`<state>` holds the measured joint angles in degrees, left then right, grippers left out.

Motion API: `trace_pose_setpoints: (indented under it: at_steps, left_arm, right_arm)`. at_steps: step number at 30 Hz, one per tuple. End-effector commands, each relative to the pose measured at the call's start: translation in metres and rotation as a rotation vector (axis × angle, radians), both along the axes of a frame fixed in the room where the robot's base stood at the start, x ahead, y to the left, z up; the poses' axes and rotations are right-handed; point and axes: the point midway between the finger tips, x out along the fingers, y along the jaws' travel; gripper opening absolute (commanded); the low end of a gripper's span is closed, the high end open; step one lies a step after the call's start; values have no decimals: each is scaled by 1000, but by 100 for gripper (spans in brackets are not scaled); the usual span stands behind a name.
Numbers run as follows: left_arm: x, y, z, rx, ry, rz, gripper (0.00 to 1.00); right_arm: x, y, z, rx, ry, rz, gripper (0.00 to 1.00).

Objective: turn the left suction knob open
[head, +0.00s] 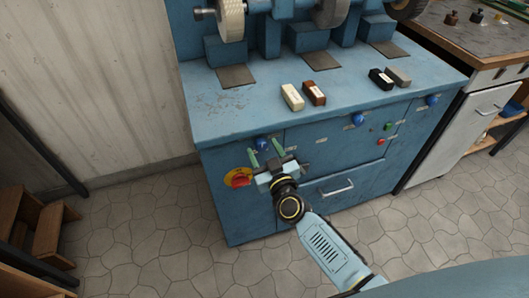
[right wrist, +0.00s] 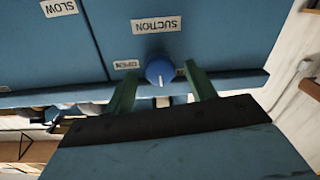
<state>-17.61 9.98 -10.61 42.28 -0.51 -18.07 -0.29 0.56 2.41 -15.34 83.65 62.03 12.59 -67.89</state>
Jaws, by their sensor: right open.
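The left suction knob (head: 262,143) is a small round blue knob on the upper left front of the blue machine cabinet (head: 225,190). In the right wrist view the knob (right wrist: 159,71) sits beside upside-down labels reading SUCTION (right wrist: 156,25) and OPEN (right wrist: 126,64). A pale mark shows on its edge. My right gripper (head: 264,150) is open, its two green fingers pointing at the knob. In the right wrist view the knob lies between the fingertips (right wrist: 161,71), with a gap on each side; depth contact cannot be told. My left gripper is not in view.
Two more blue knobs (head: 358,119) (head: 432,99) sit further right, with green and red buttons (head: 380,142) between. A red and yellow switch (head: 239,178) is left of my gripper. A drawer handle (head: 336,187) is below right. Polishing bars (head: 292,97) lie on top.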

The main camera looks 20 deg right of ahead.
Motion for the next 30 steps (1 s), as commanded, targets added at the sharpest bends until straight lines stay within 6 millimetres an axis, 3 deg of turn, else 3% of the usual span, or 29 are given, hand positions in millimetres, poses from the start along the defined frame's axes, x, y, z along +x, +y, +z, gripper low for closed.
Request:
trace_pose_setpoints:
  at_steps: [9, 20, 30]
  left_arm:
    - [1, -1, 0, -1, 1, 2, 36]
    - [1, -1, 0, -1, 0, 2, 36]
    - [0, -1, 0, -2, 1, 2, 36]
  right_arm:
    - [3, 0, 0, 0, 1, 0, 56]
    - [2, 0, 0, -1, 1, 0, 11]
    - [2, 0, 0, 52, 2, 0, 11]
